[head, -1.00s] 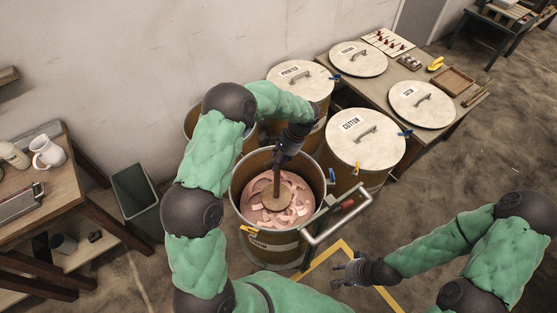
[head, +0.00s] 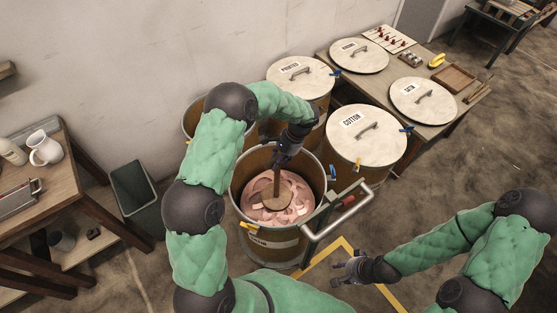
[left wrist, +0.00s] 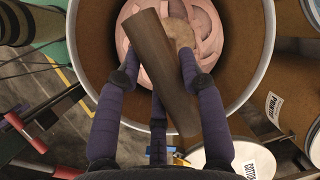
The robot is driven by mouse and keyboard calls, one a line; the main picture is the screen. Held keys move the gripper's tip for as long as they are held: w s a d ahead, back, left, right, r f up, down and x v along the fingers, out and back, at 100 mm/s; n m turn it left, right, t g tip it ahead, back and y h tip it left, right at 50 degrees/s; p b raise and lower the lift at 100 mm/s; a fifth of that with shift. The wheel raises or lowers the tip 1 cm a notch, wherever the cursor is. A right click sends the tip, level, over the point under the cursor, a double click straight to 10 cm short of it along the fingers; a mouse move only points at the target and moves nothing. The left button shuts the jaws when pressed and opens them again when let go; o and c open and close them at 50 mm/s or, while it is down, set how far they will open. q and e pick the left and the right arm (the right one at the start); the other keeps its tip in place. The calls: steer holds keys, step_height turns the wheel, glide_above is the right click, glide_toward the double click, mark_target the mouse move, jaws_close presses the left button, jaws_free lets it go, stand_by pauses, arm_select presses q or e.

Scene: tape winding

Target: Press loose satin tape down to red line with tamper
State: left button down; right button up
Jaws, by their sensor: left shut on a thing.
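The pink satin tape (head: 283,212) lies in loose loops at the bottom of the open brown drum (head: 238,185); it also shows in the left wrist view (left wrist: 205,25). The tamper (head: 271,192) stands in the drum, its round wooden foot on the tape. My left gripper (head: 285,155) is shut on the tamper's handle above the drum. In the left wrist view its fingers (left wrist: 160,75) close around the dark wooden handle (left wrist: 165,85). The red line cannot be made out. My right gripper (head: 350,270) is empty, low at the right of the drum; its fingers look parted.
Lidded drums, one marked cotton (head: 366,140), stand close behind and right. A metal-handled cart (head: 345,212) touches the drum's right side.

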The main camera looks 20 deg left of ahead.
mark_target(279, 173)
arm_select(q)
steer(key=shift+f+b, duration=0.55)
steer(key=shift+f, duration=0.45)
steer(key=shift+f+b, duration=0.4)
steer(key=shift+f, duration=0.3)
steer(key=shift+f+b, duration=1.5)
steer(key=shift+f, duration=1.05)
steer(key=shift+r, duration=0.1)
step_height(279, 173, up, 34)
steer(key=p, duration=2.2)
steer(key=shift+p, duration=0.3)
steer(key=shift+f, duration=0.2)
